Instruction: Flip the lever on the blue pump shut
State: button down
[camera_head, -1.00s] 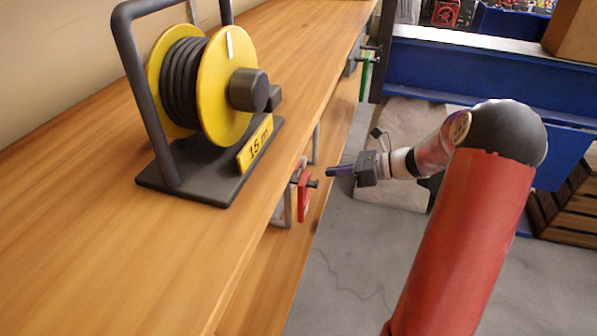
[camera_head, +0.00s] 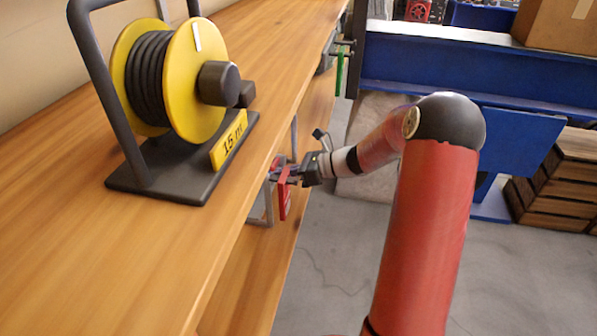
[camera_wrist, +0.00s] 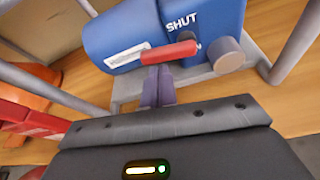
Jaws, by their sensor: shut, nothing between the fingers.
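The blue pump (camera_wrist: 180,30) fills the top middle of the wrist view. It bears the word SHUT, with a second word below partly hidden. A lever with a red grip (camera_wrist: 168,52) crosses its front beside a grey round knob (camera_wrist: 227,56). My gripper (camera_wrist: 158,74) is shut and empty, its fingertips right at the red grip; I cannot tell whether they touch it. In the head view my gripper (camera_head: 289,176) is at the shelf edge by a hanging red plate (camera_head: 285,202); the blue pump is hidden there under the board.
A yellow cable reel (camera_head: 195,85) stands on the wooden shelf (camera_head: 75,250). A green plate (camera_head: 339,74) hangs further along the edge. Grey frame bars (camera_wrist: 297,45) flank the pump. A red part (camera_wrist: 40,122) lies close at left. Open floor (camera_head: 325,270) is right of the shelf.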

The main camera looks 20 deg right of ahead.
jog(key=shift+w+a+f, duration=0.15)
jog(key=shift+w+a, duration=0.05)
jog(key=shift+a, duration=0.2)
jog(key=shift+r+m+p, duration=0.25)
jog(key=shift+m+p, duration=0.05)
jog(key=shift+p, duration=0.85)
